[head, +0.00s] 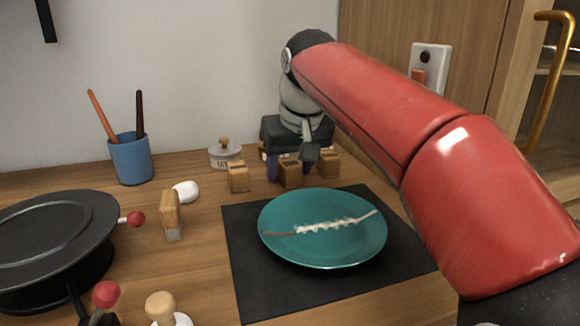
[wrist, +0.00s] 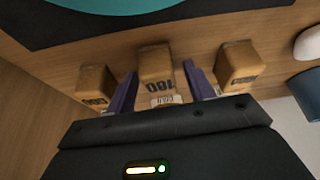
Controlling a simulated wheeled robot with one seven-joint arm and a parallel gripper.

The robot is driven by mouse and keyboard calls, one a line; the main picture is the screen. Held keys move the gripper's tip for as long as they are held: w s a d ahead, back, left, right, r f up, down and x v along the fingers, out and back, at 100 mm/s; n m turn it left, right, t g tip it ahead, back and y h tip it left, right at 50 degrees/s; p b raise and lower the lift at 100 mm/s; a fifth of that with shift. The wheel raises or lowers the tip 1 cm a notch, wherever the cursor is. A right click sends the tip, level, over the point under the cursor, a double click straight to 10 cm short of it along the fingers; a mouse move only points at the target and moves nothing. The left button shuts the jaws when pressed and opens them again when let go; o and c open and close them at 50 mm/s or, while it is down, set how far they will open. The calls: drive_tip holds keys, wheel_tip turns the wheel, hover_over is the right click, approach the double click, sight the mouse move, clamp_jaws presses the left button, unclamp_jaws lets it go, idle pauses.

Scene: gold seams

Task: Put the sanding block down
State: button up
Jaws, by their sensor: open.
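My gripper (head: 289,168) is open at the back of the table, pointing down behind the teal plate. In the wrist view, its two purple fingers (wrist: 162,88) stand on either side of the middle sanding block (wrist: 156,68), which is marked 180. Small gaps seem to show between that block and the fingers. In the head view the same wooden block (head: 290,174) stands on the table, partly hidden by my gripper. Two similar blocks flank it, one at the left (head: 238,177) and one at the right (head: 328,163).
A teal plate (head: 325,250) with a white-beaded seam lies on a black mat (head: 245,285). Another wooden block (head: 171,213) with a grey base, a white rounded object (head: 186,191), a blue cup (head: 131,160), a lidded tin (head: 224,156) and a black round device (head: 50,240) stand left.

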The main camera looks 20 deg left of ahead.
drive_tip(key=p+v, duration=0.2)
drive_tip(key=v, duration=0.4)
drive_tip(key=shift+s+d+r, duration=0.15)
drive_tip(key=shift+s+r, duration=0.15)
drive_tip(key=shift+s+d+r, duration=0.15)
drive_tip(key=shift+s+r, duration=0.05)
drive_tip(key=shift+r, duration=0.2)
